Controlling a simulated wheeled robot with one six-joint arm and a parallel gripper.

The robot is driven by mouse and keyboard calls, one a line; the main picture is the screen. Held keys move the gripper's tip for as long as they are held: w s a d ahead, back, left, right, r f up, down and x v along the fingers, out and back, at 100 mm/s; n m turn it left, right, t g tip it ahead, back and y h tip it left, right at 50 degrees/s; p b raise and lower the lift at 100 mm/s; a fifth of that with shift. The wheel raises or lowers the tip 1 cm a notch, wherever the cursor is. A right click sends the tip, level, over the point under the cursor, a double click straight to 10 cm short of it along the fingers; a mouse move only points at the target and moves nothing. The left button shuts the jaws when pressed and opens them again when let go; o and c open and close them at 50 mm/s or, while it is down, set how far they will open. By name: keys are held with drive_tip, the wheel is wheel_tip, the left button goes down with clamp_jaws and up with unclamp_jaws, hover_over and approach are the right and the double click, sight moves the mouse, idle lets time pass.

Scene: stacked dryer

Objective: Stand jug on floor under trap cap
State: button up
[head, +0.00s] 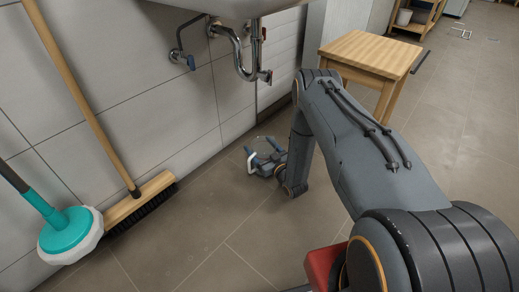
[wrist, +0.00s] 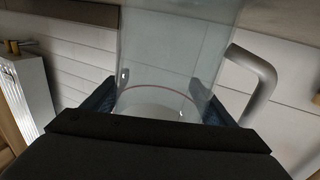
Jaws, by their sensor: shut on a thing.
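The jug is clear with a pale grey handle. In the wrist view its see-through body (wrist: 165,55) stands between my fingers, with its handle (wrist: 262,75) to the right. My gripper (wrist: 157,98) is shut on the jug. In the head view my gripper (head: 266,160) is low near the tiled wall, and the jug's pale handle (head: 250,161) shows at its left; the clear body hardly shows. I cannot tell whether the jug touches the floor. The chrome trap (head: 240,66) hangs under the sink, above the gripper, with a cap-like fitting (head: 265,76) at its right.
A broom (head: 140,200) and a teal mop (head: 68,232) lean on the wall at left. A wooden stool (head: 370,55) stands behind my arm at right. The sink (head: 235,6) overhangs from above. The floor (head: 210,225) in front is clear.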

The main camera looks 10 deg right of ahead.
drive_tip(key=shift+f, duration=0.1)
drive_tip(key=o, duration=1.2)
drive_tip(key=shift+p+v, duration=2.9)
drive_tip(key=shift+v, duration=3.1)
